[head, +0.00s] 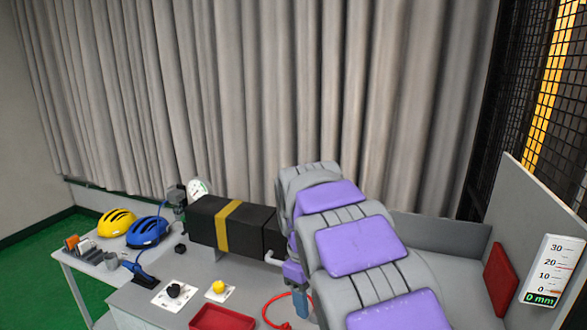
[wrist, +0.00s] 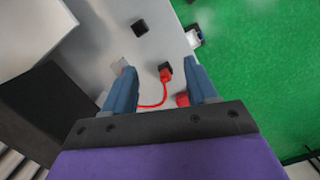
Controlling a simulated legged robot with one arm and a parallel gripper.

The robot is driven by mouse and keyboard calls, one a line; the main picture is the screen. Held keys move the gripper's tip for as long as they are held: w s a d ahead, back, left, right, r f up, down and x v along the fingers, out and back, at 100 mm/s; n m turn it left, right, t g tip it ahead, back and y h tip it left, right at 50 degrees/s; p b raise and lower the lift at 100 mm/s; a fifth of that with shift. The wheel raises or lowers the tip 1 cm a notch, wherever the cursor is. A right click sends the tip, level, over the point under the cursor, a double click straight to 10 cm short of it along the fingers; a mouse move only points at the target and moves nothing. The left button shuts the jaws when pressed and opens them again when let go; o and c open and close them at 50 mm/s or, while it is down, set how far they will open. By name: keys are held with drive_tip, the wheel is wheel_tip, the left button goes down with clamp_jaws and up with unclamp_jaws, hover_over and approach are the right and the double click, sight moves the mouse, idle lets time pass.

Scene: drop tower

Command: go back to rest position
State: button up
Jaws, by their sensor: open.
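My gripper (wrist: 160,85) is open, with its two blue fingers apart and nothing held between them. In the wrist view, a red cord with a red end piece (wrist: 164,73) lies on the grey surface beyond the fingertips, seen through the gap. In the head view my purple and grey arm reaches forward over the bench, and a blue finger (head: 302,304) shows beside the red cord (head: 268,308). The rest of the gripper is hidden behind the arm.
A black block with a yellow band (head: 229,224) stands close left of my arm. Black (head: 174,291) and yellow (head: 219,287) knobs and a red tray (head: 222,318) are on the bench. Yellow (head: 117,222) and blue (head: 149,231) helmets lie left. A panel with a gauge (head: 548,270) stands right.

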drive_tip(key=s+d+f+m+b, duration=0.2)
drive_tip(key=s+d+m, duration=0.15)
drive_tip(key=s, duration=0.45)
drive_tip(key=s+d+f+m+b, duration=0.25)
drive_tip(key=s+d, duration=0.25)
drive_tip(key=s, duration=0.3)
drive_tip(key=s+d+f+m+b, duration=0.1)
drive_tip(key=s+f+m+b, duration=0.1)
drive_tip(key=s+f, duration=0.3)
drive_tip(key=s+d+f+m+g+y+b, duration=0.1)
drive_tip(key=s+f, duration=0.4)
drive_tip(key=s, duration=0.8)
drive_tip(key=shift+f+m+b, duration=0.35)
drive_tip(key=shift+m+b, duration=0.15)
drive_tip(key=shift+b, duration=0.25)
